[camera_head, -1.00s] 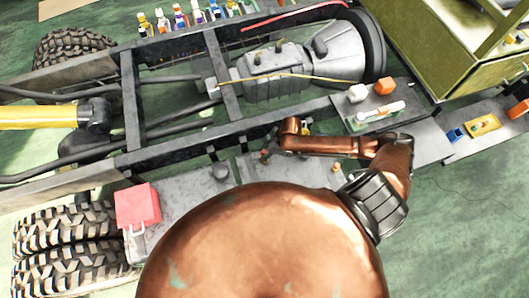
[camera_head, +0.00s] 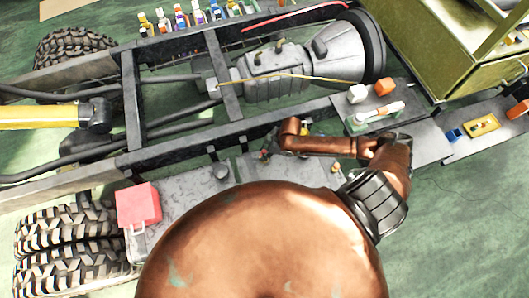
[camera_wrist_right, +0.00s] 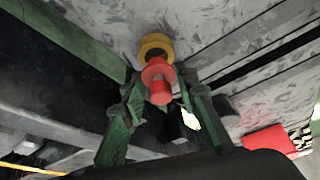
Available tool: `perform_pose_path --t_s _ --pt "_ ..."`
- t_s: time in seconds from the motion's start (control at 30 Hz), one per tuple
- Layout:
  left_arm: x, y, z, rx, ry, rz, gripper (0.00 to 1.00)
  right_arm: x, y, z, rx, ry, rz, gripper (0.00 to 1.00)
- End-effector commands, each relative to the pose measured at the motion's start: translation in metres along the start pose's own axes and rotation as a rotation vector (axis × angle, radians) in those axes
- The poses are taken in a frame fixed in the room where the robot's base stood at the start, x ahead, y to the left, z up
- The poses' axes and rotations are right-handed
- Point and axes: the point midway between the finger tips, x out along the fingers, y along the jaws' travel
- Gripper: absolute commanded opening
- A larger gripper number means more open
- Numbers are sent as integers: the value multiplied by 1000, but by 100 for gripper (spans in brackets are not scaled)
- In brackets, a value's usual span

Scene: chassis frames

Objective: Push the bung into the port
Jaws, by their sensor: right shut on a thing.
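The red bung (camera_wrist_right: 157,72) shows in the right wrist view between the green fingers of my right gripper (camera_wrist_right: 161,92). The gripper is shut on it. The bung's far end meets a yellow ring (camera_wrist_right: 156,42) on a grey scuffed surface, which looks like the port. The bung's flange stands a little out from the ring, and I cannot tell how deep its end sits. In the head view my right gripper (camera_head: 264,154) is small and dark by the frame rail, partly hidden by my copper arm. My left gripper is not in view.
The dark chassis rail (camera_head: 190,150) runs beside my gripper. A red box (camera_head: 138,204) sits on the grey tank top (camera_head: 195,190). A ledge (camera_head: 372,121) at right carries a white and an orange block. A gearbox (camera_head: 275,72) lies between the rails.

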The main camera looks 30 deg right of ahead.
Motion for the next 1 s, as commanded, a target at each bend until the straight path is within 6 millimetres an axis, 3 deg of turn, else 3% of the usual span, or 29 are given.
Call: perform_pose_path --t_s 1.0 --pt "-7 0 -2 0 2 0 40 0 0 0 0 1 0 7"
